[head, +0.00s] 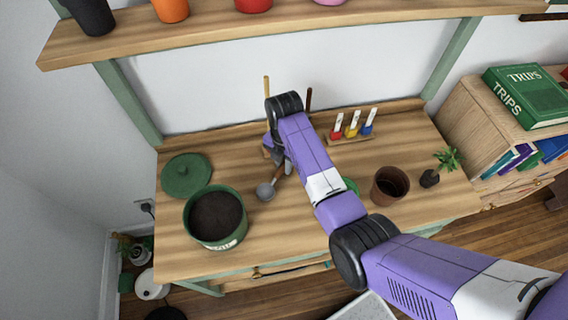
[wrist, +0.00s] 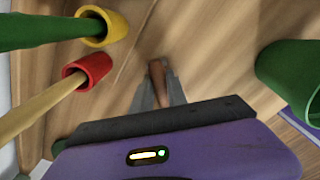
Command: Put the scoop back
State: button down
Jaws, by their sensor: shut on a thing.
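The scoop has a round metal head (head: 266,191) and a brown wooden handle (head: 279,173). In the head view it is at the bench's middle left, its head just right of the soil pot. My gripper (head: 283,164) points down at the handle end, partly hidden by my purple arm. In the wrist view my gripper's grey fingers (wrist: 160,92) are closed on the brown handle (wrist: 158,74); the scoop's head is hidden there. I cannot tell whether the scoop touches the bench (head: 300,235).
A green pot of soil (head: 216,217) and a green lid (head: 187,175) stand left. Upright sticks (head: 267,90) rise behind my gripper. A rack of red, yellow and blue pieces (head: 350,137), a brown pot (head: 390,185) and a seedling (head: 430,178) are right. A shelf (head: 200,37) overhangs.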

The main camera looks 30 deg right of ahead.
jog(key=shift+f, duration=0.1)
jog(key=c, duration=1.3)
grip_release()
notch_tip(320, 180, up, 12)
jog(key=shift+r, duration=0.2)
jog(key=shift+s+f, duration=0.1)
